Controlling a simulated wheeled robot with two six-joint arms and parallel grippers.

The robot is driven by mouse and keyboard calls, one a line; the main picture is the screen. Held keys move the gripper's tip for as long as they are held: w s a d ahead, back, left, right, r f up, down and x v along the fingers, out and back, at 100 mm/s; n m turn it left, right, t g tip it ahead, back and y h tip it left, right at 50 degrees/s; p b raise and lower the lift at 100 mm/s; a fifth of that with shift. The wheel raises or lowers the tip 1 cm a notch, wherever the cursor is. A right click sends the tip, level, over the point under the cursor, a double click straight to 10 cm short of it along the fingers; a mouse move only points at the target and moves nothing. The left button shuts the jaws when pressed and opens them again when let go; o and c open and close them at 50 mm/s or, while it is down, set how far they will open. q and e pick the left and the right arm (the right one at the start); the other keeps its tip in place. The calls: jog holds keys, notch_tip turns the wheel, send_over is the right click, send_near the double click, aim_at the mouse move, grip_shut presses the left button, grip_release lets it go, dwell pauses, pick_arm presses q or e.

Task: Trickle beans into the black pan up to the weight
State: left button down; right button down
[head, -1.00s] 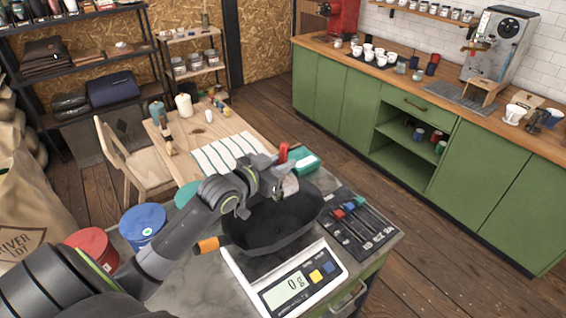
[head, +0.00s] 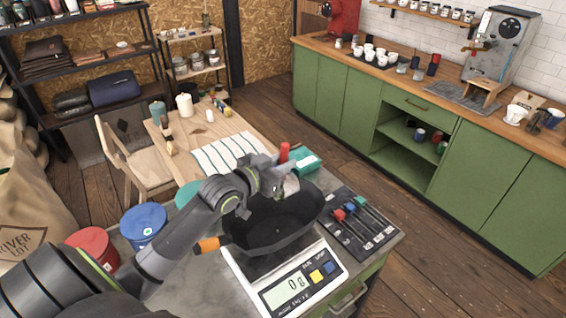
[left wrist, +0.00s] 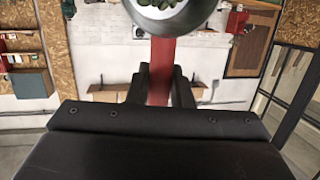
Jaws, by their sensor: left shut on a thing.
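The black pan (head: 262,232) with an orange-tipped handle (head: 208,245) sits on the white scale (head: 262,297), whose display reads 0 g. My left gripper (head: 277,180) is over the far part of the pan, shut on a scoop with a red handle (head: 284,153). The scoop's pale cup (head: 291,186) hangs above the pan. In the left wrist view the red handle (left wrist: 159,75) runs between the fingers to a round metal cup (left wrist: 200,12) holding green beans (left wrist: 157,3). The pan's inside looks dark and I see no beans in it. My right gripper is out of view.
A dark panel with coloured sliders (head: 360,222) lies right of the pan. A teal box (head: 306,161) stands behind it. A blue-lidded tub (head: 143,222) and a red tub (head: 92,245) stand at the left. A wooden table (head: 240,130) is behind.

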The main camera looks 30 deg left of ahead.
pick_arm(q)
jog(key=shift+s+r, duration=0.1)
jog(key=shift+s, duration=0.05)
jog(key=shift+r, duration=0.2)
jog(key=shift+f, duration=0.25)
dwell(0.3)
jog(key=shift+s+a, duration=0.1)
jog(key=shift+s, duration=0.05)
dwell(0.5)
jog(key=shift+r, duration=0.1)
